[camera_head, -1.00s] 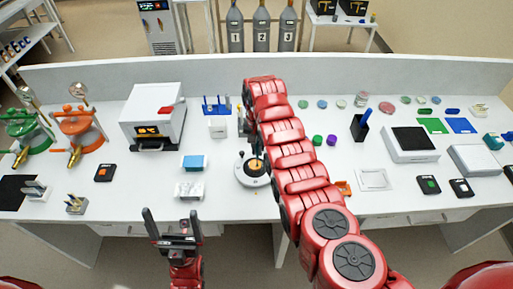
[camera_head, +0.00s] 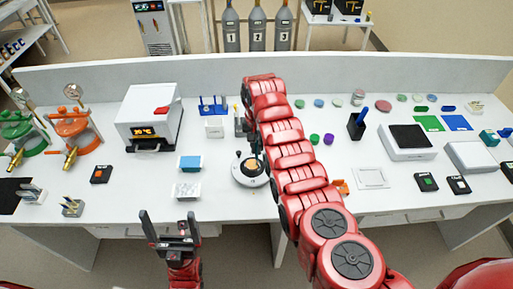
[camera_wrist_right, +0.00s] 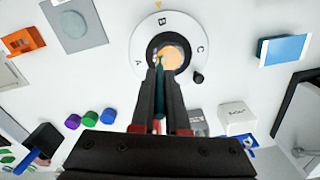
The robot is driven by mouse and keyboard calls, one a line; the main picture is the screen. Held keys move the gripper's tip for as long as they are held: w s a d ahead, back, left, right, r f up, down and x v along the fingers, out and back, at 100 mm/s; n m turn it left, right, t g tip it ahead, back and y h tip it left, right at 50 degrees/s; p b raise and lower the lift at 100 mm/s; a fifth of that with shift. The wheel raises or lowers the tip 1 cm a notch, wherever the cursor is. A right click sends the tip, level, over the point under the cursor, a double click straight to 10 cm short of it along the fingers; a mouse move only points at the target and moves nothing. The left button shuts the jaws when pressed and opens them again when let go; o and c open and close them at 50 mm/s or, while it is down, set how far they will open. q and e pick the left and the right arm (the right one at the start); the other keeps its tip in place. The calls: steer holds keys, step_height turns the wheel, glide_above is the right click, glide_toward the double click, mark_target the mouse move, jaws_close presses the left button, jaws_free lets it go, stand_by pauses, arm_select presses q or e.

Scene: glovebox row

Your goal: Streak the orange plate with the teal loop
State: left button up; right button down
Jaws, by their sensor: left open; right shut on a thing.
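The orange plate (camera_head: 250,168) sits in a round white turntable (camera_head: 239,178) with a dark ring. In the right wrist view the plate (camera_wrist_right: 174,56) lies inside the ring, and the turntable (camera_wrist_right: 139,45) bears the letters A, B and C. My right gripper (camera_wrist_right: 159,72) is shut on the teal loop (camera_wrist_right: 158,112), which points down at the plate. The loop's tip is over the plate's near left part; I cannot tell whether it touches. In the head view my right arm partly hides this gripper. My left gripper (camera_head: 168,224) is open and empty in front of the bench.
A white heater box (camera_head: 148,115) is further left. Behind is a blue rack (camera_head: 212,105). Green (camera_head: 315,139) and purple (camera_head: 329,139) caps lie to the right.

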steer(key=shift+w+f+b, duration=0.1)
steer(key=shift+w+b, duration=0.15)
steer(key=shift+b, duration=0.35)
steer(key=shift+w+b, duration=0.15)
steer(key=shift+b, duration=0.4)
steer(key=shift+a, duration=0.1)
steer(key=shift+a+b, duration=0.2)
steer(key=shift+b, duration=0.4)
steer(key=shift+a+b, duration=0.25)
steer(key=shift+b, duration=0.2)
steer(key=shift+a+b, duration=0.2)
steer(key=shift+b, duration=0.15)
steer(key=shift+a+b, duration=0.1)
steer(key=shift+b, duration=0.2)
stand_by(0.4)
steer(key=shift+b, duration=0.35)
